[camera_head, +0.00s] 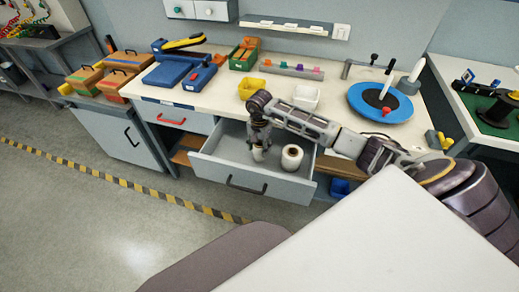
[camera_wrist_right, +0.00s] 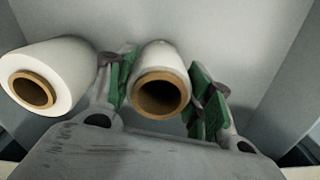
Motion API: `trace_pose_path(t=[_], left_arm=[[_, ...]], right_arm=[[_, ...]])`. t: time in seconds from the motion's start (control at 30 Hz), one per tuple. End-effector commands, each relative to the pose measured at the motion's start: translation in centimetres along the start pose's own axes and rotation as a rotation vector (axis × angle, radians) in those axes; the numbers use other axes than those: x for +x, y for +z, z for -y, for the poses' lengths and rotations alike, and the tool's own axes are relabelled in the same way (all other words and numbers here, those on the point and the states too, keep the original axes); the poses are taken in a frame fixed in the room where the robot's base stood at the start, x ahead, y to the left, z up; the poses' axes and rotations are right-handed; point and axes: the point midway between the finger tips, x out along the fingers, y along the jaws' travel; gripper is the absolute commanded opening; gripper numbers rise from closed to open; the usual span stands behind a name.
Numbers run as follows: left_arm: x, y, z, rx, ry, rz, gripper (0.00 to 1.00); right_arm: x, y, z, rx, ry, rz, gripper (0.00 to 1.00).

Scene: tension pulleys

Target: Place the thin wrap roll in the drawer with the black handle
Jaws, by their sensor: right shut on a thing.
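The thin wrap roll (camera_head: 258,155), white with a brown core, is held by my right gripper (camera_head: 259,147) inside the open grey drawer (camera_head: 215,164) with the black handle (camera_head: 246,186). In the right wrist view the thin roll (camera_wrist_right: 160,58) sits between the green finger pads of the right gripper (camera_wrist_right: 163,92), which is shut on it. I cannot tell whether the roll touches the drawer floor. A thicker white wrap roll (camera_head: 291,158) stands to its right in the drawer; it also shows in the right wrist view (camera_wrist_right: 68,62). My left gripper is not in view.
A closed drawer with a red handle (camera_head: 171,120) is at the left. The drawer floor around the rolls looks free.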

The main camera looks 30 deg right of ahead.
Motion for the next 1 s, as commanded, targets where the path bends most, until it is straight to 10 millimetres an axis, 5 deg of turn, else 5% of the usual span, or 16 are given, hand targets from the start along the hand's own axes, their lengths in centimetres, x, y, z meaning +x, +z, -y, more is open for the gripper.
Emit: trace_pose_path(t=[0.17,0.77,0.8,1.0], left_arm=[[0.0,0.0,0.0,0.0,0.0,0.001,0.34],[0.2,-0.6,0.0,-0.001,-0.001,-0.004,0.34],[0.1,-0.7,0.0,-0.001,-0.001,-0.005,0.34],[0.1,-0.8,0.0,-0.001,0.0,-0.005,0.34]], right_arm=[[1.4,0.0,0.0,0.0,0.001,0.0,0.24],[1.7,-0.1,0.0,0.0,0.0,-0.002,0.24],[1.7,-0.1,0.0,0.0,0.0,-0.001,0.53],[1.7,0.0,0.0,0.0,0.0,-0.001,0.73]])
